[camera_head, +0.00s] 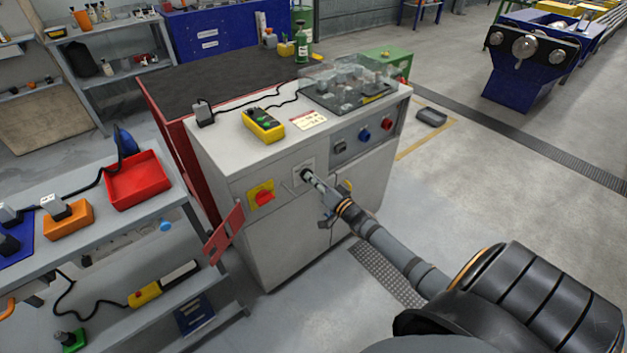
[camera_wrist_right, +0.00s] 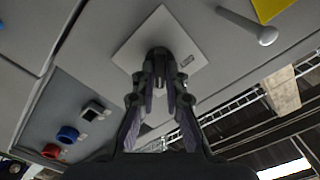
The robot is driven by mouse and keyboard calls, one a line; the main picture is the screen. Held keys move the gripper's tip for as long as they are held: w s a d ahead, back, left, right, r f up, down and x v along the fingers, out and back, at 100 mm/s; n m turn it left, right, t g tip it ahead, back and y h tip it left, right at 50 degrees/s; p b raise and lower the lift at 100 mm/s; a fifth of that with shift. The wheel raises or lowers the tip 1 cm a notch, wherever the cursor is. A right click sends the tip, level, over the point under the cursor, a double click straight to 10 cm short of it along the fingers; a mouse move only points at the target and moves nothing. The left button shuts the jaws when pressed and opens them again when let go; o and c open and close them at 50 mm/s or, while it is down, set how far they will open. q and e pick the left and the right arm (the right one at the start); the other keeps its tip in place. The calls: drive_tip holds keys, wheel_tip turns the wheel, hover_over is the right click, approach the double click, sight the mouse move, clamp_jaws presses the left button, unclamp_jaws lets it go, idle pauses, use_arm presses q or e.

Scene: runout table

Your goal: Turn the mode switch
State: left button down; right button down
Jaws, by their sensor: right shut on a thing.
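The mode switch (camera_head: 305,173) is a small dark knob on a pale square plate on the front of the grey cabinet (camera_head: 290,235). My right gripper (camera_head: 314,181) reaches it from the lower right and is closed on it. In the right wrist view, both fingers (camera_wrist_right: 160,82) meet around the dark switch (camera_wrist_right: 158,56) in front of the plate (camera_wrist_right: 138,45). The fingers hide most of the knob, so its turned position cannot be read. My left gripper is not in view.
A red rotary switch (camera_head: 262,196) on a yellow plate sits left of the mode switch. Blue, red and black controls (camera_head: 364,135) sit on a panel to the right. A yellow pendant (camera_head: 263,126) lies on top. A shelf with a red tray (camera_head: 138,182) stands left.

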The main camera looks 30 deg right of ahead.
drive_tip(key=n+p, duration=0.2)
drive_tip(key=n, duration=1.5)
drive_tip(key=shift+a+n+p, duration=0.15)
drive_tip(key=shift+n+p, duration=0.15)
drive_tip(key=shift+p, duration=0.1)
idle(0.3)
drive_tip(key=c, duration=1.4)
unclamp_jaws()
